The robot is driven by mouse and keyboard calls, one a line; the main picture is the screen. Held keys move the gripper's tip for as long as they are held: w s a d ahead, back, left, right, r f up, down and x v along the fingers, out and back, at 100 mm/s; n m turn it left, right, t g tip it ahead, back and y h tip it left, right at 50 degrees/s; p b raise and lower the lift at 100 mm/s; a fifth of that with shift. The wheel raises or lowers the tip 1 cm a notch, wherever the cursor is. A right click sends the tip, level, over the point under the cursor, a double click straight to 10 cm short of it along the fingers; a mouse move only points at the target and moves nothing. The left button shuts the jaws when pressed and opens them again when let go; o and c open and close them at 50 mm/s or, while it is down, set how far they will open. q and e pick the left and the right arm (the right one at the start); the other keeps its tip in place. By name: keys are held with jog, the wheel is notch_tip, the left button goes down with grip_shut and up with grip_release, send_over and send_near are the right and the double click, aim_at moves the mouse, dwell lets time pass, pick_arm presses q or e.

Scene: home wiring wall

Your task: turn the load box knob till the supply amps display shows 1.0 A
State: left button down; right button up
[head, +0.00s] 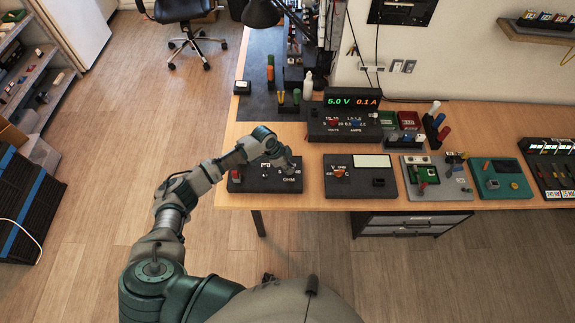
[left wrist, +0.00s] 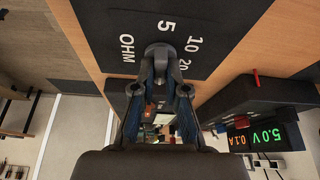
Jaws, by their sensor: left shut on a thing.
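The load box (head: 258,181) is a black box marked OHM at the left front of the bench. In the left wrist view its dark face (left wrist: 115,20) shows the marks 5, 10, 20 and OHM around a grey round knob (left wrist: 160,50). My left gripper (left wrist: 160,78) is shut on the knob, one finger on each side. In the head view my left gripper (head: 284,164) hides the knob. The supply display (head: 352,101) reads 5.0 V in green and 0.1 A in orange. It also shows in the left wrist view (left wrist: 262,138). My right gripper is not in view.
The supply box (head: 335,125) with VOLTS and AMPS knobs stands behind the load box. Coloured-handled tools stand behind. Bare wood lies between the boxes.

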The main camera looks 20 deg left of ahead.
pick_arm(q)
jog(key=n+p, duration=0.2)
jog(key=p, duration=0.1)
jog(key=n+t+y+p, duration=0.1)
jog(key=n+p, duration=0.2)
jog(key=p, duration=0.1)
jog(key=n+t+p, duration=0.1)
jog(key=n+p, duration=0.1)
jog(key=p, duration=0.1)
jog(key=shift+s+d+n+y, duration=0.25)
jog(key=shift+s+n+y, duration=0.05)
jog(key=shift+f+n+t+y+p, duration=0.1)
jog(key=shift+n+t+y+p, duration=0.35)
jog(key=shift+n+p, duration=0.95)
jog(key=c, duration=1.2)
grip_release()
jog(key=shift+c, duration=0.2)
jog(key=shift+o, duration=0.2)
jog(key=shift+y, duration=0.25)
jog(key=shift+w+d, duration=0.1)
